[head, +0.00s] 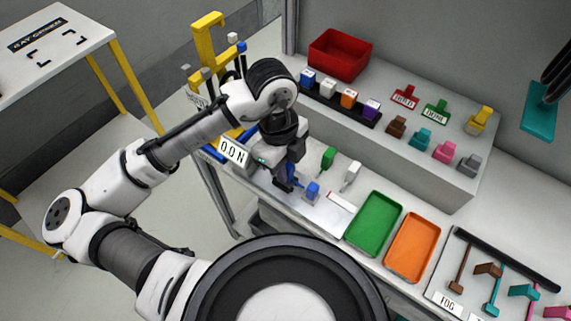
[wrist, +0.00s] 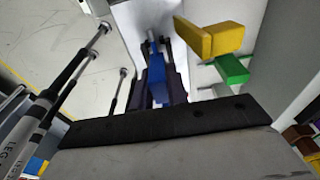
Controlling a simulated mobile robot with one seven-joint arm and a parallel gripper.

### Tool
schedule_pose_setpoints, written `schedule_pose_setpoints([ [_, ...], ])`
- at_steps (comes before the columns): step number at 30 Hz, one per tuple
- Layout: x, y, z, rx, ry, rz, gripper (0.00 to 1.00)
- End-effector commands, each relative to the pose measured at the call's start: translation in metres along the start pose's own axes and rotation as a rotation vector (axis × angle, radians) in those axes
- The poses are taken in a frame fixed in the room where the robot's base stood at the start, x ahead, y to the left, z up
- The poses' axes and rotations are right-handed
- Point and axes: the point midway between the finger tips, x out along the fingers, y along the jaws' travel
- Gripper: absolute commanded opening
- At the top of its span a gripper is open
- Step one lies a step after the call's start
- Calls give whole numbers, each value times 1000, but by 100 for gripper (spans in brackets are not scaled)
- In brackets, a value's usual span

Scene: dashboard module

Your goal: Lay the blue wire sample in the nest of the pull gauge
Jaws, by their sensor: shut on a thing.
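In the wrist view the blue wire sample (wrist: 156,78) is a blue block between the two dark fingers of my gripper (wrist: 158,90), which is shut on it. In the head view my gripper (head: 288,184) points down over the front left of the workbench. A blue block (head: 312,190) shows just right of its fingertips; I cannot tell from this view whether it is the held piece. A pale plate with a red strip (head: 341,201) lies just right of that. I cannot clearly make out the pull gauge or its nest; my arm hides part of that area.
A green sample (head: 327,158) and a white one (head: 351,173) stand close right of my gripper. Green (head: 347,236) and orange (head: 389,258) trays lie further right. A yellow frame (head: 205,45) rises behind my arm. A raised shelf (head: 400,155) holds several coloured blocks.

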Motion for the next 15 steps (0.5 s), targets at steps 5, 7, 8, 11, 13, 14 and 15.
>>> schedule_pose_setpoints([
  [5, 6, 0, 1, 0, 0, 0, 0],
  [7, 8, 0, 1, 0, 0, 0, 0],
  [8, 8, 0, 1, 0, 0, 0, 0],
  [11, 11, 0, 1, 0, 0, 0, 0],
  [13, 12, 0, 2, 0, 0, 0, 0],
  [14, 13, 0, 2, 0, 0, 0, 0],
  [15, 14, 0, 2, 0, 0, 0, 0],
])
